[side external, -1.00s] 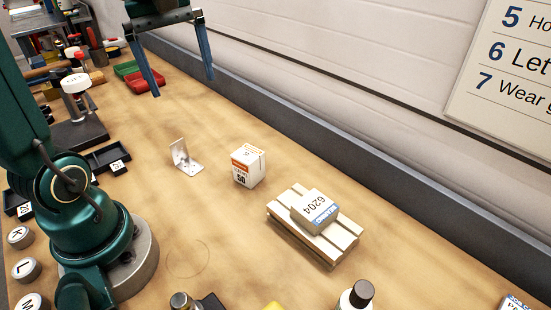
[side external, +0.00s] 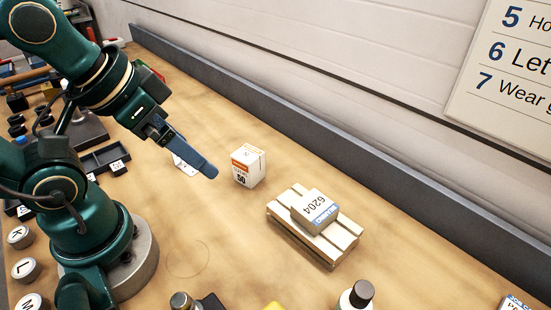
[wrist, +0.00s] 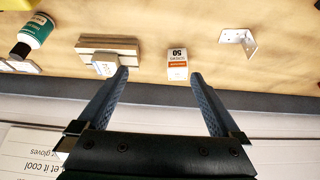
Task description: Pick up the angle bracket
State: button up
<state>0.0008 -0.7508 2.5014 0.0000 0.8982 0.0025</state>
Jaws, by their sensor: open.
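The angle bracket (wrist: 240,40) is a small silver L-shaped piece with holes. It stands on the wooden bench, at the upper right of the wrist view. In the side view most of it is hidden behind my gripper's finger, and only a bit (side external: 186,168) shows. In the side view my gripper (side external: 208,168) is in front of the bracket and seems to be above the bench. In the wrist view the bracket is to the right of both fingers.
A white and orange box (side external: 248,166) stands right of the bracket. A small wooden pallet (side external: 338,246) carries a box marked 6204 (side external: 315,210). A bottle (wrist: 36,30) shows at the wrist view's left. A grey strip and wall run along the bench's back (side external: 300,145).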

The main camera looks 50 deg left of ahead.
jog(key=shift+c, duration=1.2)
